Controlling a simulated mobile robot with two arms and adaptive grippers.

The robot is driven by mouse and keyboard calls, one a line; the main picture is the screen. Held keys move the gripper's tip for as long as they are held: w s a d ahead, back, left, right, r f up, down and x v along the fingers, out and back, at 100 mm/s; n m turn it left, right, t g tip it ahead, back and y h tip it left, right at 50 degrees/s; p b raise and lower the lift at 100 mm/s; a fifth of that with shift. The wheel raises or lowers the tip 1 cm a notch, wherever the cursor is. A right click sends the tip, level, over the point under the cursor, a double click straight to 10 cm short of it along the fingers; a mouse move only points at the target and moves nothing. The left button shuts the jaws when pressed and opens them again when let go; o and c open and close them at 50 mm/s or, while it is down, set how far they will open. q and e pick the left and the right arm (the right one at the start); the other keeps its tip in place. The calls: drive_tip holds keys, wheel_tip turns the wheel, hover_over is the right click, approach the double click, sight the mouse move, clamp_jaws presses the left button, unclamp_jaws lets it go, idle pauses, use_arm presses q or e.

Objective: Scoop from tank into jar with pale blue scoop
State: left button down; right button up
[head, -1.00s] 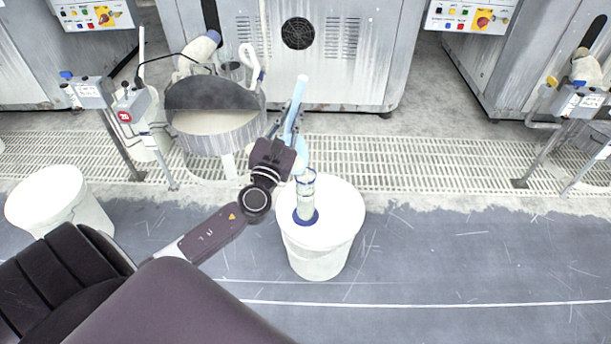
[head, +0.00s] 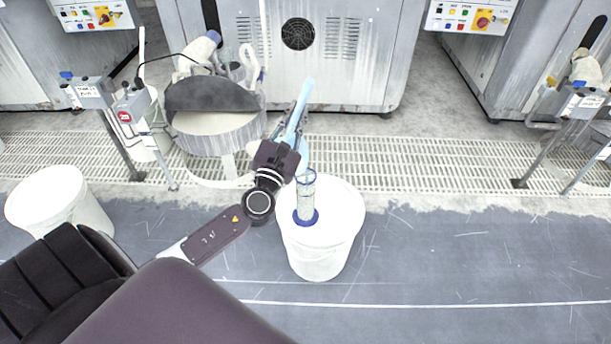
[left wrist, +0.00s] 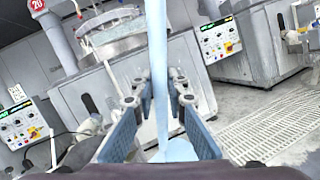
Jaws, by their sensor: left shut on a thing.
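My left gripper (head: 290,128) is shut on the pale blue scoop (head: 304,100). The scoop's handle points up and leans right, and its bowl hangs low beside the jar's top, partly hidden by the gripper. In the left wrist view the scoop (left wrist: 158,65) stands between the two fingers (left wrist: 158,105), its bowl below them. The clear jar (head: 306,190) with a blue foot stands upright on a white bucket's lid. I cannot tell whether scoop and jar touch, or what the bowl holds. The round tank (head: 215,142), holding pale liquid under a dark half cover, is behind and left.
The white bucket (head: 320,255) under the jar stands on the dark floor. Another white bucket (head: 60,205) is at left. Posts with control boxes (head: 93,92) flank the tank. Grey machines (head: 300,60) line the back.

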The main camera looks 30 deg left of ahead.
use_arm(q)
drive_tip(key=shift+d+r+m, duration=0.1)
drive_tip(key=shift+d+m, duration=0.3)
use_arm(e)
drive_tip(key=shift+w, duration=0.2)
use_arm(q)
drive_tip(key=shift+d, duration=0.1)
use_arm(e)
drive_tip(key=shift+s+f, duration=0.1)
drive_tip(key=shift+f, duration=0.05)
use_arm(q)
drive_tip(key=shift+d, duration=0.1)
drive_tip(key=shift+w, duration=0.1)
use_arm(e)
drive_tip(key=shift+s+f, duration=0.1)
drive_tip(key=shift+f, duration=0.05)
use_arm(q)
drive_tip(key=shift+d+m+h, duration=0.25)
drive_tip(key=shift+m+h, duration=0.05)
drive_tip(key=shift+h, duration=0.1)
drive_tip(key=shift+d, duration=0.3)
use_arm(e)
drive_tip(key=shift+f, duration=0.35)
use_arm(q)
drive_tip(key=shift+w+d+m+p, duration=0.1)
drive_tip(key=shift+d+m+p, duration=0.2)
drive_tip(key=shift+m, duration=0.1)
